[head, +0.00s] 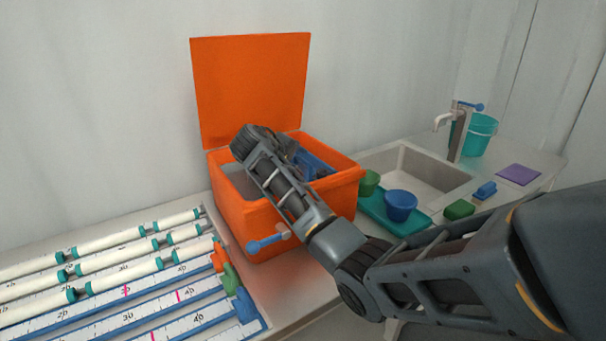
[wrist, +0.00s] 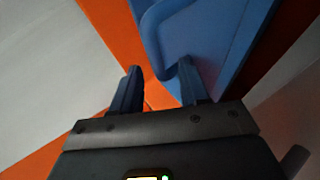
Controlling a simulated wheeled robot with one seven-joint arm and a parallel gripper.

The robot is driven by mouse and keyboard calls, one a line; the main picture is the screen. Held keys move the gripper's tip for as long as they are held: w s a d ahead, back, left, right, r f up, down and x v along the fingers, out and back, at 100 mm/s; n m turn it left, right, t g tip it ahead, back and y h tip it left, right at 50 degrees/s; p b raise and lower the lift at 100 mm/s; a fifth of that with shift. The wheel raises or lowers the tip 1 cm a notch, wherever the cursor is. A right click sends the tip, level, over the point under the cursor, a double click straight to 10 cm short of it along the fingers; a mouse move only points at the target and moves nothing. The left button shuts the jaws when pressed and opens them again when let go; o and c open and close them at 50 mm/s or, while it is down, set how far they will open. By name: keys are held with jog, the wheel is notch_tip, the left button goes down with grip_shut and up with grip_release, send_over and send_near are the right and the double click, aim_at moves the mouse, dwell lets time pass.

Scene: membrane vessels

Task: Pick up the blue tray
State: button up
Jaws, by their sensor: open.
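The blue tray (head: 316,162) shows in part inside the open orange box, behind my arm. In the wrist view the blue tray (wrist: 225,45) fills the upper middle and right, with a curved blue handle or rim bar on its left side. My gripper (wrist: 160,88) is open, with its two blue-grey fingers pointing toward the tray. The right finger overlaps the lower end of the bar in the picture; I cannot tell whether they touch. The space between the fingers looks empty. In the head view my wrist hides much of the box's inside.
The orange box (head: 281,234) has its lid (head: 252,88) raised behind, and a blue latch (head: 266,243) in front. Marked racks with white tubes (head: 110,240) lie left. A teal tray (head: 375,209), a blue bowl (head: 401,203) and a sink (head: 418,177) are right.

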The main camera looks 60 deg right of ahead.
jog(key=shift+c, duration=0.2)
grip_shut()
dwell(0.4)
